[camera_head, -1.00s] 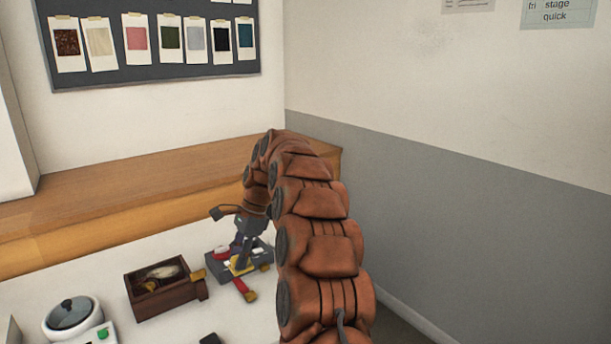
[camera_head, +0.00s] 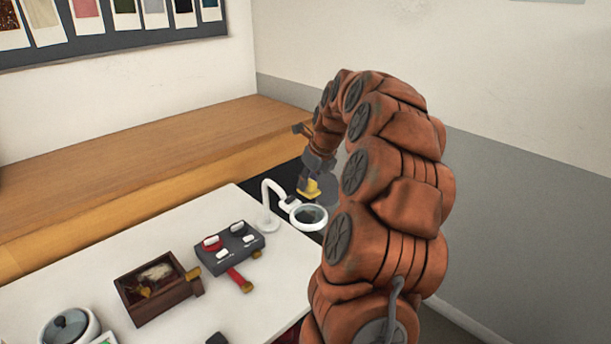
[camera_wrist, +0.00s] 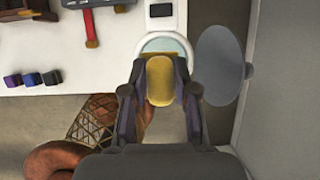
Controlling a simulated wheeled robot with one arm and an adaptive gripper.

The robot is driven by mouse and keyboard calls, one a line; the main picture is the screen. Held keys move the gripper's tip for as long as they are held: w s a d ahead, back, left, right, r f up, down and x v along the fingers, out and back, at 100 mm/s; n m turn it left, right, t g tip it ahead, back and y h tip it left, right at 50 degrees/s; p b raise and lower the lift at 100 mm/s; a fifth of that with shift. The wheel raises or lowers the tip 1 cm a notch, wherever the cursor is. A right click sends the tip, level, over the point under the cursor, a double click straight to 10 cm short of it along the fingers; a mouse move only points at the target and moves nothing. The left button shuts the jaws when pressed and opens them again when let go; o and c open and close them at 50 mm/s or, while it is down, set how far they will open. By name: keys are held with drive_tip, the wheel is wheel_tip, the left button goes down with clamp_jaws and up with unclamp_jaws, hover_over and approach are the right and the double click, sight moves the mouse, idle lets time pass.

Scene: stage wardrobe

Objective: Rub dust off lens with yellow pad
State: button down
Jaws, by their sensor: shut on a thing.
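The round lens (camera_head: 309,217) sits in a white ring on a curved white stand (camera_head: 268,205) at the table's right edge. In the wrist view the lens (camera_wrist: 152,45) shows as a pale disc, partly hidden by the pad. My gripper (camera_wrist: 160,85) is shut on the yellow pad (camera_wrist: 159,68). In the head view the pad (camera_head: 312,189) is just above and behind the lens ring. I cannot tell whether pad and lens touch. A grey disc (camera_wrist: 219,66) stands out to the right of the ring. Dust on the lens is too small to tell.
On the white table (camera_head: 215,310) are a grey box with red and white pieces (camera_head: 230,250), a red-handled tool (camera_head: 240,279), a brown wooden box (camera_head: 155,290) and a lidded white pot (camera_head: 68,330). A wooden ledge (camera_head: 130,160) runs behind. A grey wall (camera_head: 500,210) is close on the right.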

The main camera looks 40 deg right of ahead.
drive_tip(key=shift+a+f+b, duration=0.15)
drive_tip(key=shift+f+b, duration=0.2)
drive_tip(key=shift+f, duration=0.9)
drive_tip(key=shift+f+b, duration=0.35)
drive_tip(key=shift+f, duration=1.3)
drive_tip(key=shift+f+b, duration=0.45)
drive_tip(key=shift+f, duration=0.55)
drive_tip(key=shift+d, duration=2.05)
drive_tip(key=shift+a, duration=0.15)
drive_tip(key=shift+a, duration=1.85)
